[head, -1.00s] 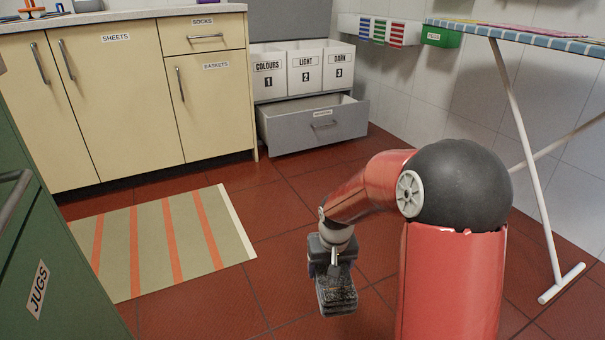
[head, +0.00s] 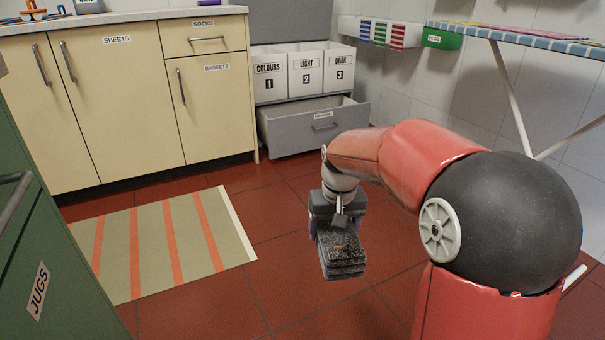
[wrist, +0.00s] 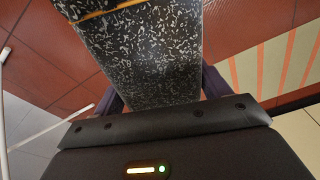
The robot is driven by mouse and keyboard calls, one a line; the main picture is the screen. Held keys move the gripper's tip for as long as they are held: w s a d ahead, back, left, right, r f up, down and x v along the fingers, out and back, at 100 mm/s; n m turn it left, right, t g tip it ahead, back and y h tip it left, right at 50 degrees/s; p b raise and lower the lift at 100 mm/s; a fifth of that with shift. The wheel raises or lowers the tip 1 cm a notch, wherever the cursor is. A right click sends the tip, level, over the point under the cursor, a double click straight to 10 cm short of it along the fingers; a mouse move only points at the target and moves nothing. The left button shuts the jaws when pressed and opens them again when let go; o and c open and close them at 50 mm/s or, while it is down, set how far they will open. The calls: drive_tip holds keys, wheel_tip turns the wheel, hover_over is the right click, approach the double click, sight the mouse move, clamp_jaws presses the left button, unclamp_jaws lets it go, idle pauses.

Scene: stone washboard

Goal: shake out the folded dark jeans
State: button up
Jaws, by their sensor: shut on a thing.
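The folded dark jeans (head: 343,257) are a compact, layered black bundle with white speckles and a yellowish line. They hang below my gripper (head: 338,215) in the head view, above the red tiled floor, still folded. In the wrist view, the jeans (wrist: 150,50) run away from the palm between the two purple fingers of my gripper (wrist: 163,92), which is shut on them. Their far end is cut off by the top of the wrist view.
An open grey drawer (head: 285,132) sits below white bins marked COLOURS (head: 269,80), LIGHT (head: 306,72) and DARK (head: 340,68). A striped mat (head: 120,255) lies left on the floor. An ironing board (head: 520,35) stands right. A green JUGS cabinet (head: 50,230) is near left.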

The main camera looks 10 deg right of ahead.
wheel_tip(320, 180, down, 14)
wheel_tip(320, 180, up, 20)
drive_tip(key=shift+r, duration=0.25)
wheel_tip(320, 180, down, 20)
drive_tip(key=shift+f, duration=0.2)
